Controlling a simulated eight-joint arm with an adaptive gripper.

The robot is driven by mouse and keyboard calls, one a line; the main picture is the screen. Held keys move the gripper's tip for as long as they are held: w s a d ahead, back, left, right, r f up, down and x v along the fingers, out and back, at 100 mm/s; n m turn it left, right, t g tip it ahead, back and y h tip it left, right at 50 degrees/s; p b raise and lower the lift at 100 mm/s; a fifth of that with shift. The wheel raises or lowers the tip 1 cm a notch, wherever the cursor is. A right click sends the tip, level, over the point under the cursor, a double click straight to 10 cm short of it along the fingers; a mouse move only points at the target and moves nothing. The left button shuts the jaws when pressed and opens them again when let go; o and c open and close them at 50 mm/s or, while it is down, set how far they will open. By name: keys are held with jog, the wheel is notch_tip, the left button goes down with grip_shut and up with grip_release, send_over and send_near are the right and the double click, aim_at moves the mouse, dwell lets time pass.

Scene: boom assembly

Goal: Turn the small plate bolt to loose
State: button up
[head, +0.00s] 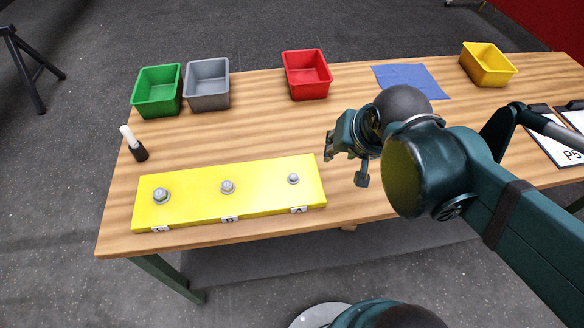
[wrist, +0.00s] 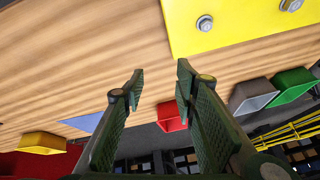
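The yellow plate (head: 260,184) lies on the wooden table with three grey bolts in a row. The small bolt (head: 293,178) is at its right end, above the label A; in the wrist view it shows near the top (wrist: 204,23). The middle bolt (head: 227,187) is above label B and the largest bolt (head: 161,195) above label C. My gripper (head: 346,160) is just right of the plate, apart from the small bolt. In the wrist view its fingers (wrist: 160,72) are spread with nothing between them.
Green (head: 143,106), grey (head: 207,102), red (head: 307,92) and yellow (head: 487,75) bins stand along the back edge. A blue cloth (head: 430,81) lies flat at the back. A dark bottle with a white top (head: 133,145) stands at left.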

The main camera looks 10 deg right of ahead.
jog(key=w+a+m+g+p, duration=0.2)
jog(key=a+m+p, duration=0.1)
jog(key=m, duration=0.2)
jog(key=m+g+p, duration=0.4)
jog(key=m+p, duration=0.6)
jog(key=m, duration=0.6)
send_over(292, 176)
jog(key=shift+f, duration=1.9)
jog(key=shift+f, duration=0.1)
jog(key=shift+f+b, duration=0.5)
jog(key=shift+f, duration=3.25)
jog(key=c, duration=0.9)
